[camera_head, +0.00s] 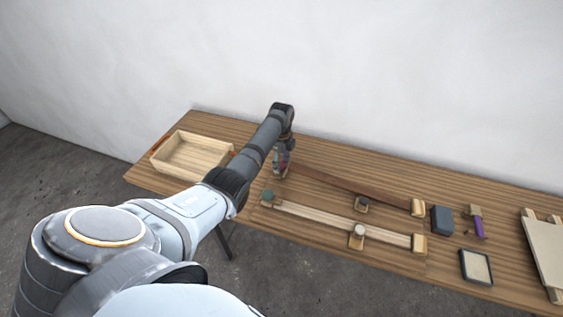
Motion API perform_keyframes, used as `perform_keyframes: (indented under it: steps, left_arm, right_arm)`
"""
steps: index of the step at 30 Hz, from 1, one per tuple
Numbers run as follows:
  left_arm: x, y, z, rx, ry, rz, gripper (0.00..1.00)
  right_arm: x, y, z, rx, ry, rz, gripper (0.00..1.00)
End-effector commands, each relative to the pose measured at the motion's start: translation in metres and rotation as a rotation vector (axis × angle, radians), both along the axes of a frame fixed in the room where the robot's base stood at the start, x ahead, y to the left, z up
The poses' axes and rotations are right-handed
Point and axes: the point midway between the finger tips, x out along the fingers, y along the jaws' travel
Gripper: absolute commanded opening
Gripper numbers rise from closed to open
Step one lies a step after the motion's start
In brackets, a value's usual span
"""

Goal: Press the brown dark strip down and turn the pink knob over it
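The brown dark strip (350,184) runs across the table from beside my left gripper to a light wooden block (418,207) at its right end. It seems to lie slightly raised; I cannot tell how far. My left gripper (282,165) points down at the strip's left end. Something pinkish, perhaps the pink knob, shows small and mostly hidden at the gripper's fingers. I cannot tell whether the fingers are open or shut on it. My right gripper is not in view.
A lighter strip (325,222) lies in front, with a green knob (268,196) and a whitish knob (359,230). An open wooden box (187,153) stands left. A dark block (441,219), a purple-handled tool (479,227) and a framed tray (477,267) lie right.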

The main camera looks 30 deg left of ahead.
Motion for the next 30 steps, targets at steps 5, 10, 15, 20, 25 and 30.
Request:
perform_keyframes:
  steps: [5,10,15,20,25,30]
  left_arm:
    - [0.000,0.000,0.000,0.000,0.000,0.000,0.22]
    - [0.000,0.000,0.001,0.000,0.001,0.003,0.07]
    - [0.000,0.000,0.005,0.000,0.003,0.155,0.07]
    - [0.000,0.000,0.004,0.000,0.002,0.375,0.07]
    - [0.000,0.001,0.001,0.000,0.001,0.487,0.07]
    - [0.000,0.001,0.000,0.000,0.000,0.493,0.07]
  right_arm:
    - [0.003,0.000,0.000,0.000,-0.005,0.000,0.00]
    - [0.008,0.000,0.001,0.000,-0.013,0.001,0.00]
    - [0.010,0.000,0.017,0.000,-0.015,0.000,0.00]
    - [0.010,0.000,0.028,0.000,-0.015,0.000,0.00]
    - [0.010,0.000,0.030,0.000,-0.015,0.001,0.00]
    - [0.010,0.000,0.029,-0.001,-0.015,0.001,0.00]
